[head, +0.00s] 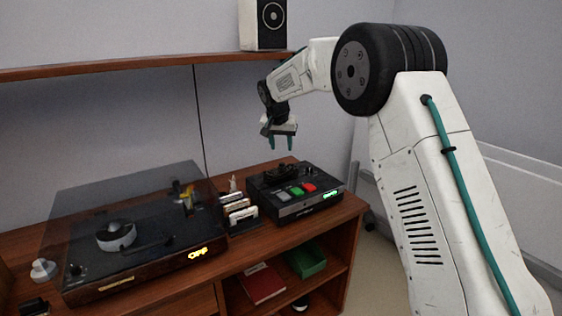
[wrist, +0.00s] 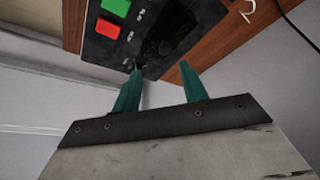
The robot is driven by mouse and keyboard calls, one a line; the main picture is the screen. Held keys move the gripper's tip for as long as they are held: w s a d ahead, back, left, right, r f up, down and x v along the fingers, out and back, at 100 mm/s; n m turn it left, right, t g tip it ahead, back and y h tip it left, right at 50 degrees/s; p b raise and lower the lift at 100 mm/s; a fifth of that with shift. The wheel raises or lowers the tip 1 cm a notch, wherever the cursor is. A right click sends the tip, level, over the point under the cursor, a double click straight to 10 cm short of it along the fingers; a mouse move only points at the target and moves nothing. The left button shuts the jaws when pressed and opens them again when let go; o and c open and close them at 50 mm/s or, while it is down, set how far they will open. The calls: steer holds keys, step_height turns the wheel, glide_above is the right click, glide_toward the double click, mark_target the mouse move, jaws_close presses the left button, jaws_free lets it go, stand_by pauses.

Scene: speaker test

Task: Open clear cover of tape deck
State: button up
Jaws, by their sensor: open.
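The tape deck (head: 322,206) is a black box on the right end of the wooden cabinet, with grey, green and red buttons and a lit green display. In the wrist view the deck (wrist: 103,50) shows upside down at the top, with a dark panel (wrist: 178,28) beside the buttons. I cannot tell the clear cover's edges or whether it is shut. My gripper (head: 281,148) is open and empty, pointing down above the deck's back part and apart from it. Its teal fingers (wrist: 159,68) show spread in the wrist view.
A turntable under a smoky transparent lid (head: 75,210) stands at left. Several upright cassettes (head: 240,213) stand between it and the deck. A shelf with a speaker (head: 263,22) runs above. A red book (head: 262,284) and green box (head: 306,262) lie below. Air around the gripper is free.

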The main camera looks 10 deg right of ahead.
mark_target(281, 164)
steer(key=x, duration=0.6)
steer(key=w+x, duration=0.1)
steer(key=x, duration=0.2)
steer(key=shift+a, duration=0.2)
steer(key=shift+s, duration=0.1)
jaws_close()
